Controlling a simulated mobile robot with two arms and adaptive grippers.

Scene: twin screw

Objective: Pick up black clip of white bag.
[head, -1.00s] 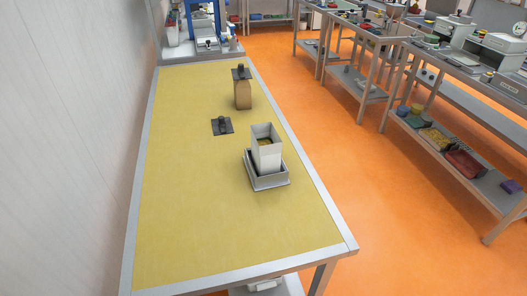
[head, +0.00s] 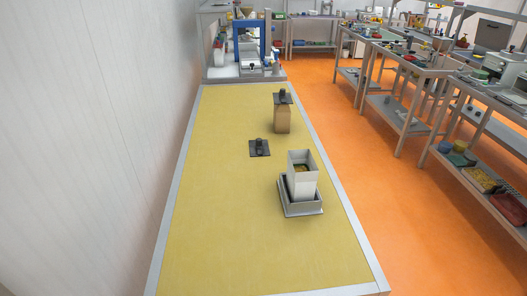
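The white bag (head: 303,180) stands upright and open at the top in a grey tray (head: 301,211) on the yellow table. Something brownish yellow shows inside it. A black clip (head: 260,149) with a flat square plate and a raised knob lies on the table, behind and left of the white bag and apart from it. A brown bag (head: 282,121) stands further back with a similar black clip (head: 283,98) on its top. Neither of my grippers is in view.
The yellow table (head: 225,230) is clear on its left and front. A blue-framed machine (head: 264,45) stands beyond its far end. A white wall (head: 90,120) runs along the left. Orange floor (head: 400,200) and cluttered workbenches lie to the right.

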